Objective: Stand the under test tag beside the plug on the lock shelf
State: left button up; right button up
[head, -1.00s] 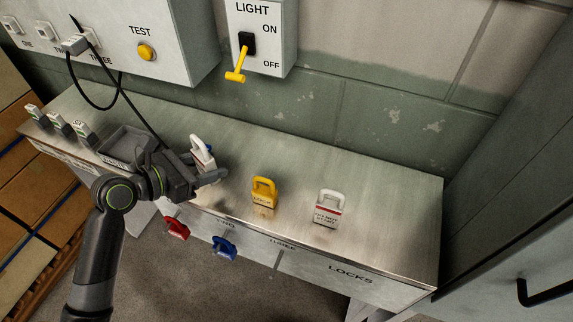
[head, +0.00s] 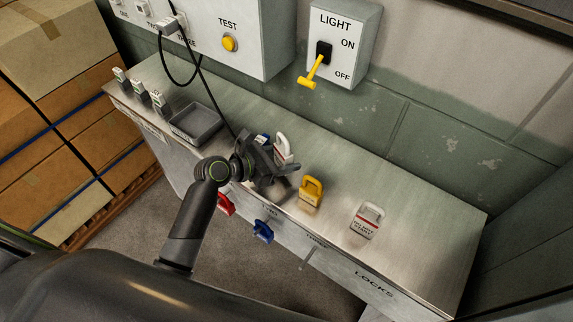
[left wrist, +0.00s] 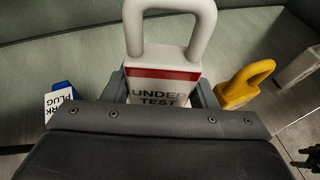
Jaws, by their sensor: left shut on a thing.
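The under test tag (head: 284,147) is a white padlock-shaped tag with a red band; in the left wrist view its lettering (left wrist: 160,98) reads UNDER TEST. My left gripper (head: 283,172) is shut on it, handle upward, over the lock shelf (head: 400,190). Whether its base touches the shelf is hidden. The plug (left wrist: 60,103), blue with a white label partly reading PLUG, is left of the tag in the left wrist view. In the head view only a bit of blue (head: 263,138) shows behind the gripper.
A yellow lock (head: 311,191) and a white do-not-start tag (head: 367,220) stand to the right on the shelf. Red (head: 225,204) and blue (head: 262,231) locks hang on its front. A grey tray (head: 197,124) lies left. A black cable (head: 215,104) hangs behind the gripper.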

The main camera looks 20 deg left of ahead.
pick_arm(q)
jog(key=shift+f, duration=1.4)
jog(key=shift+f, duration=0.2)
jog(key=o, duration=1)
jog(key=shift+r, duration=0.2)
jog(key=v, duration=1.2)
jog(key=shift+b, duration=0.4)
